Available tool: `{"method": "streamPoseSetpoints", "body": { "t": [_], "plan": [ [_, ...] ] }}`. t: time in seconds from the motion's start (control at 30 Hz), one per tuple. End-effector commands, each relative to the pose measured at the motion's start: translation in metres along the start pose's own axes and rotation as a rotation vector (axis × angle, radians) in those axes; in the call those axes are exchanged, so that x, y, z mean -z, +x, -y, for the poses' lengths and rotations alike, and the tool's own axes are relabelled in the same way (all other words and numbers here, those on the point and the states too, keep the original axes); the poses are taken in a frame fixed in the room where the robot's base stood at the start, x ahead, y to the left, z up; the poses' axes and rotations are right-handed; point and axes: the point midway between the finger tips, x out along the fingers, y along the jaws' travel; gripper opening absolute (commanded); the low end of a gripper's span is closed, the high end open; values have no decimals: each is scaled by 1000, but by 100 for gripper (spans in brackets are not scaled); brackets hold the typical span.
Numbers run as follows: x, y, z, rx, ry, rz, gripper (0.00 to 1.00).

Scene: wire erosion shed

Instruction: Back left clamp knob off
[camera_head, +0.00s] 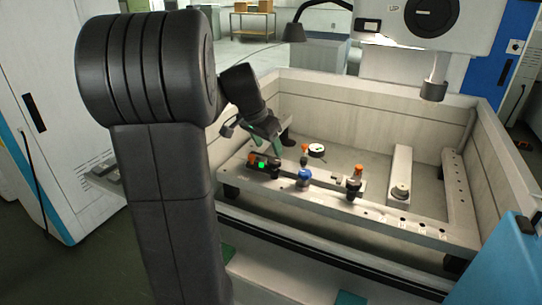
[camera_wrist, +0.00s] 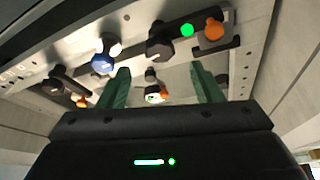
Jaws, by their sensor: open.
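My gripper (camera_head: 267,147) hangs over the left end of the near clamp beam, its green fingers apart and empty. In the wrist view the fingers (camera_wrist: 160,68) point up with a gap between them. At the beam's left end is a clamp with a black knob (camera_head: 275,171), a green light (camera_head: 261,165) and an orange handle (camera_head: 251,158). In the wrist view this black knob (camera_wrist: 160,42) lies beyond the fingertips, apart from them. I cannot tell which one the task names.
A blue knob (camera_head: 304,178) stands on the beam between the black knobs. A white round part (camera_head: 317,149) with a green spot lies behind it, near an orange-topped piece (camera_head: 304,149). Tank walls (camera_head: 340,100) enclose the frame. A machine head nozzle (camera_head: 433,90) hangs at upper right.

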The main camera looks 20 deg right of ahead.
Motion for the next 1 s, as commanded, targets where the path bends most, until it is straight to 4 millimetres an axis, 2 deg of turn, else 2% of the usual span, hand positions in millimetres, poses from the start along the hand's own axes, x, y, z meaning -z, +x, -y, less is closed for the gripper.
{"method": "streamPoseSetpoints", "body": {
  "t": [0.1,0.3,0.47,0.7,0.73,0.93,1.0],
  "plan": [
    [0,24,-1,-4,0,3,59],
    [0,50,0,-2,-1,1,59],
    [0,58,0,-1,-1,0,59],
    [0,59,0,0,-1,0,59],
    [0,59,0,0,-1,0,57],
    [0,59,0,0,-1,0,18],
    [0,59,0,0,-1,0,15]
  ]
}}
